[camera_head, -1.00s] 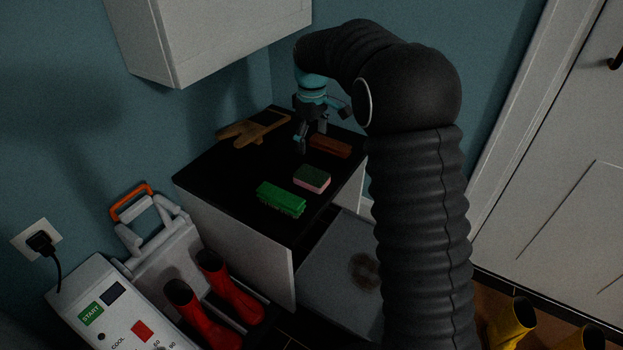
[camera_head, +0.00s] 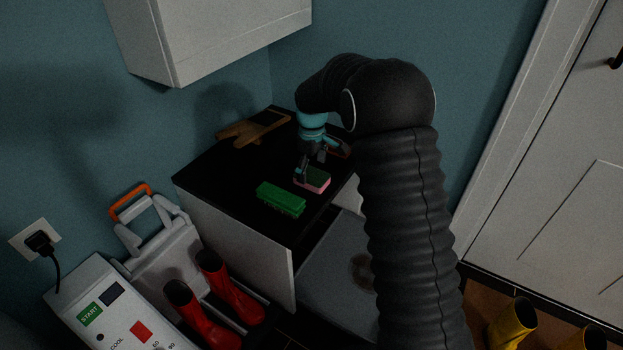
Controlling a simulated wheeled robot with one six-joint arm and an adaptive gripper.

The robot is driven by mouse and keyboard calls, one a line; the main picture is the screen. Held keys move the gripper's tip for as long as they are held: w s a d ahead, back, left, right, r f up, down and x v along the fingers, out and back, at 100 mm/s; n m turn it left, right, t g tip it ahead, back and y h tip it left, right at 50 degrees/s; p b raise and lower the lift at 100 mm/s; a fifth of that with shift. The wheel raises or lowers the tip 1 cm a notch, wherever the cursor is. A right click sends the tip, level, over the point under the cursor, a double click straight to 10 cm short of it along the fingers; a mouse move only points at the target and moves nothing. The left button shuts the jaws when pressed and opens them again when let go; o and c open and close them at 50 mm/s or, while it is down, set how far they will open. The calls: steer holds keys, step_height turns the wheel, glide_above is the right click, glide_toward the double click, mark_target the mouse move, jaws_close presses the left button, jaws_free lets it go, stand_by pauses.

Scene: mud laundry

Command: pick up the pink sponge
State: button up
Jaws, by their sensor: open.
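The pink sponge (camera_head: 318,185) with a dark green top lies on the black countertop (camera_head: 232,172), near its right front edge. My gripper (camera_head: 311,170) points down right at the sponge, its fingers open and reaching to about the sponge's top. One finger shows at the sponge's left end; the other is hard to make out against the dark top. Part of the sponge is hidden behind the fingers, and I cannot tell whether they touch it.
A green brush or block (camera_head: 281,199) lies just left of the sponge. A white wall cabinet (camera_head: 215,38) hangs above. Red boots (camera_head: 228,288) stand below left.

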step_height(320, 180, down, 3)
steer(key=shift+w+r, duration=0.1)
steer(key=c, duration=0.9)
steer(key=shift+o, duration=0.2)
steer(key=shift+r, duration=0.15)
step_height(320, 180, up, 4)
steer(key=shift+f, duration=0.25)
steer(key=s+d+r, duration=0.4)
steer(key=d+r, duration=0.3)
steer(key=d, duration=0.4)
steer(key=shift+r, duration=0.15)
